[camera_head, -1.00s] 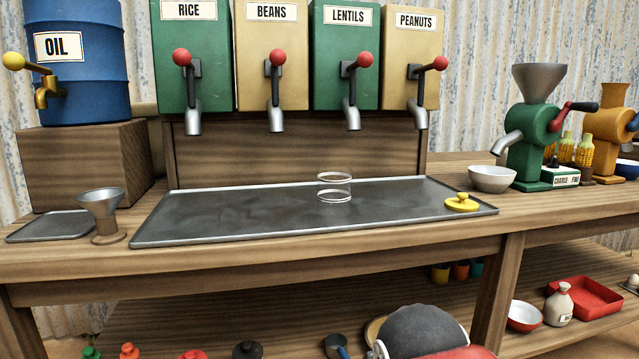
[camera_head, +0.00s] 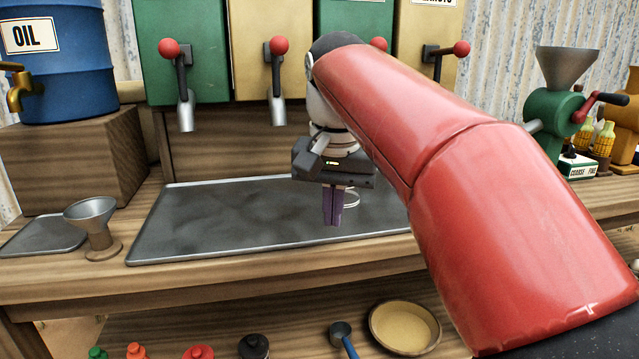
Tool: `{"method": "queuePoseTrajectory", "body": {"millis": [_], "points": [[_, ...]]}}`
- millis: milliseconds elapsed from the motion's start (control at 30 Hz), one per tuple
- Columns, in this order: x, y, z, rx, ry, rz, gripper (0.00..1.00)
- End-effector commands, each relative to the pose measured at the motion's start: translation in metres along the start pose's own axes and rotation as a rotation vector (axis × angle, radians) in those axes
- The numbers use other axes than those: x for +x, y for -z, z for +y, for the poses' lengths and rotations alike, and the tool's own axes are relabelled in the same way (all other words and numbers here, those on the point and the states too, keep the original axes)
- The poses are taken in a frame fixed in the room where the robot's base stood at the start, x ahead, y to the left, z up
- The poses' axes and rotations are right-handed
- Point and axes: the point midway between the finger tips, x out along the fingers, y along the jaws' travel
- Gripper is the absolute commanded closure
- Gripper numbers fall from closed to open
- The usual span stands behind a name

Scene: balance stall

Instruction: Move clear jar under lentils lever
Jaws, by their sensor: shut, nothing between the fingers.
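The clear jar (camera_head: 352,199) stands on the dark metal tray (camera_head: 220,215), mostly hidden behind my gripper; only part of its right side shows. My gripper (camera_head: 334,222) points down in front of the jar, its purple fingers shut and empty. I cannot tell whether they touch the jar. The green lentils dispenser (camera_head: 350,22) is behind my arm, its label out of view. The red knob of the lentils lever (camera_head: 379,43) peeks over my arm; its spout is hidden.
Rice (camera_head: 182,40) and beans (camera_head: 262,30) dispensers stand left of lentils, with spouts above the tray. A metal funnel (camera_head: 92,215) is at the left. The tray's left half is clear. My red arm hides the tray's right end. A green grinder (camera_head: 555,110) stands at the right.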

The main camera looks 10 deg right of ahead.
Motion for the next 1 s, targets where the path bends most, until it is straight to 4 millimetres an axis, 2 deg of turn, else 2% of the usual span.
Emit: {"method": "queuePoseTrajectory", "body": {"millis": [33, 200, 300, 433, 667, 800, 1000], "points": [[-0.022, 0.016, -0.007, 0.032, -0.009, -0.027, 1.0], [-0.053, 0.042, -0.019, 0.126, -0.035, -0.096, 1.0], [-0.061, 0.049, -0.021, 0.157, -0.044, -0.118, 1.0], [-0.061, 0.051, -0.021, 0.173, -0.05, -0.129, 1.0], [-0.037, 0.047, -0.02, 0.173, -0.051, -0.131, 1.0], [-0.003, 0.042, -0.018, 0.172, -0.05, -0.131, 1.0], [0.038, 0.037, -0.017, 0.171, -0.049, -0.13, 1.0]]}}
